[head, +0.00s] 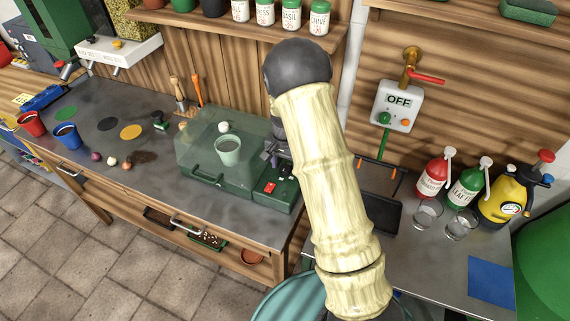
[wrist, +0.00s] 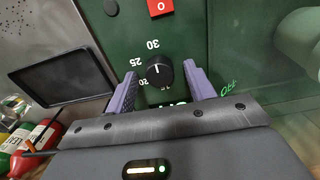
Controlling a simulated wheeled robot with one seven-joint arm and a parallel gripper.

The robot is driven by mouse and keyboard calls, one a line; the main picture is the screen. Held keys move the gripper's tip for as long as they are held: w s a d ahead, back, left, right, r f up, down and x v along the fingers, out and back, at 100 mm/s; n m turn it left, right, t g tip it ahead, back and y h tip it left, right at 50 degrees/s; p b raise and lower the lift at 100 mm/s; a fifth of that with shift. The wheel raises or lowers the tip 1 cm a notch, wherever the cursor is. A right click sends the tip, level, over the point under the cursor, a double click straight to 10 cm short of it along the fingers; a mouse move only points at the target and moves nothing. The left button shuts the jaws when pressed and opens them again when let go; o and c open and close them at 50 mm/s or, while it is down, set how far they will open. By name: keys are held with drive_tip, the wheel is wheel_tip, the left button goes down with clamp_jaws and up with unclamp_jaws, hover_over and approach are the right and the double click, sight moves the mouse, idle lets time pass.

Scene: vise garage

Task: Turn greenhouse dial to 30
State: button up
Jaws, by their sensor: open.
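The greenhouse (head: 190,176) is a green box with a clear cover on the workbench, and a pale green pot (head: 228,150) shows inside it. Its dial (wrist: 160,76) is a black round knob on the green panel in the wrist view. The numbers 20, 25 and 30 run along its left and upper side. The knob's white mark points up in the picture, roughly toward the 30. My gripper (wrist: 160,70) is open, with one purple finger on each side of the dial. Gaps show between fingers and knob. In the head view my gripper (head: 272,154) is partly hidden by my arm.
A red switch (wrist: 159,7) marked 0 sits above the 30, with a dark knob-like part to its left. A dark tray (head: 380,214) lies right of the greenhouse. Red and green bottles (head: 433,177) and a yellow sprayer stand further right. Small bulbs and cups occupy the left bench.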

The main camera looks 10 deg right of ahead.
sight(285, 167)
drive_tip(key=shift+r, duration=0.1)
wheel_tip(285, 167, up, 17)
drive_tip(key=b, duration=0.1)
drive_tip(key=shift+b, duration=0.4)
idle(0.4)
drive_tip(key=s+f+n+t, duration=0.2)
drive_tip(key=s+f+n, duration=0.2)
drive_tip(key=s, duration=1.7)
drive_tip(key=n, duration=0.3)
drive_tip(key=shift+s+d+t, duration=0.2)
drive_tip(key=shift+t, duration=0.1)
